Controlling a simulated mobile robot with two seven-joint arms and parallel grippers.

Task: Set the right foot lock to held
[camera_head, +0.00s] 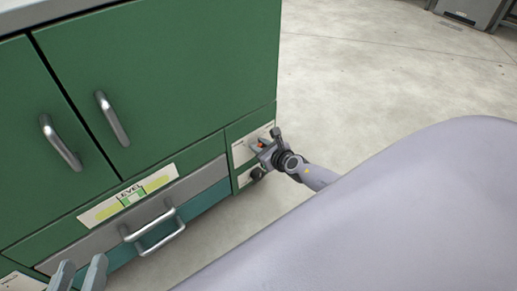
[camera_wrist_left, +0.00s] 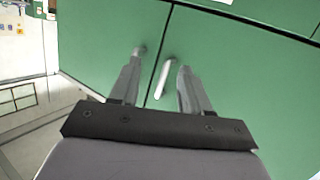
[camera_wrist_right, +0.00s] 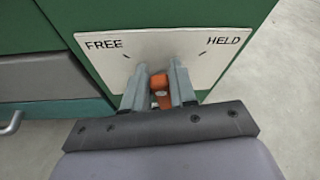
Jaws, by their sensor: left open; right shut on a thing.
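The right foot lock is an orange lever (camera_wrist_right: 160,84) on a pale plate (camera_wrist_right: 150,47) marked FREE at left and HELD at right. In the right wrist view the lever sits between the two fingers, below and between the two marks; its exact angle is partly hidden. My right gripper (camera_wrist_right: 161,80) is shut on the lever. In the head view my right gripper (camera_head: 262,146) is at the cabinet's lower right corner, with a bit of orange showing. My left gripper (camera_head: 80,274) is open and empty at the bottom left; its fingers also show in the left wrist view (camera_wrist_left: 157,80).
The green cabinet (camera_head: 180,70) has two door handles and a grey drawer front with a bar handle (camera_head: 158,236). A LEVEL gauge (camera_head: 130,198) sits above the drawer. A dark foot (camera_head: 257,173) is below the plate. Open concrete floor lies to the right.

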